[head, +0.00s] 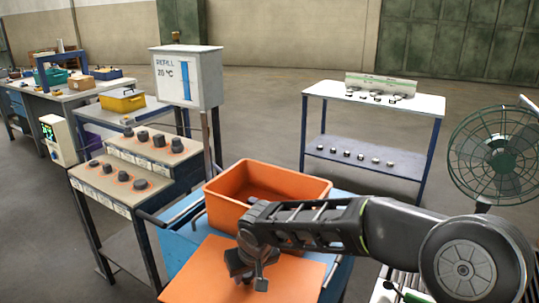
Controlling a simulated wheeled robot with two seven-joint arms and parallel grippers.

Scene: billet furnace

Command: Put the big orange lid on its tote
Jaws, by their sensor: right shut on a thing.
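The orange tote (235,212) stands open on the blue cart, its inside visible and empty as far as I can see. The big flat orange lid (205,270) is in front of the tote, nearer to me, and the picture's lower edge cuts it off. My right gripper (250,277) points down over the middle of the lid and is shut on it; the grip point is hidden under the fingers. I cannot tell whether the lid rests on the cart or is held just above it. My left gripper is out of view.
The blue cart (176,240) has a dark handle at left. A stepped bench with dark knobs (150,163) and a refill box (187,78) stand left. A two-level table (420,100) is behind right, and a green fan (490,155) far right. Floor behind the tote is clear.

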